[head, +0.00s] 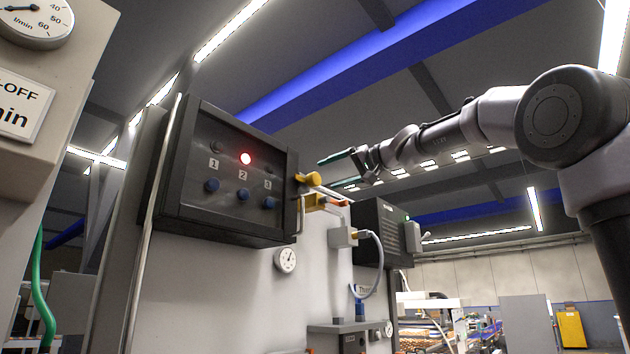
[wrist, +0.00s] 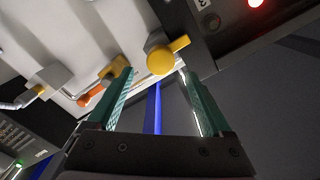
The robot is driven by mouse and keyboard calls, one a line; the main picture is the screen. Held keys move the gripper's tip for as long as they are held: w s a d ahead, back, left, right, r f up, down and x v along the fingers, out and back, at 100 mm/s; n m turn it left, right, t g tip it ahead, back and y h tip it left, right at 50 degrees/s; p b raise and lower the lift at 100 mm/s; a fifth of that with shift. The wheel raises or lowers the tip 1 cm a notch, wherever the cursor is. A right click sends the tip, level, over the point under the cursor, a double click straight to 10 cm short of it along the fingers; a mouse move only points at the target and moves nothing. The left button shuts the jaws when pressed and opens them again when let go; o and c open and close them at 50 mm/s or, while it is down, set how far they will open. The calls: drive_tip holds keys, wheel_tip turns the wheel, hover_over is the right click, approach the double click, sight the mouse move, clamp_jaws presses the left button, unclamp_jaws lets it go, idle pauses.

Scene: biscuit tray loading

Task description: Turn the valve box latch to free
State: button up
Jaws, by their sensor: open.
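The valve box (head: 225,172) is a dark box with a lit red lamp and several blue knobs, at centre left in the head view. The yellow latch (head: 309,179) sticks out at its right edge; in the wrist view the latch (wrist: 161,60) shows a round hub with a short lever pointing right and slightly up. My gripper (head: 328,175) is open and empty, just right of the latch in the head view. In the wrist view the hub lies ahead between the green fingertips of my gripper (wrist: 157,74), with no contact visible. The latch's far side is hidden.
Below the latch is a yellow fitting (head: 315,201) with an orange end, close to my lower finger. A grey connector box (head: 343,237) with a cable, a gauge (head: 286,260) and a dark unit (head: 378,232) are nearby.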

sight(318, 178)
drive_tip(key=x, duration=0.7)
drive_tip(key=shift+s, duration=0.1)
clamp_jaws()
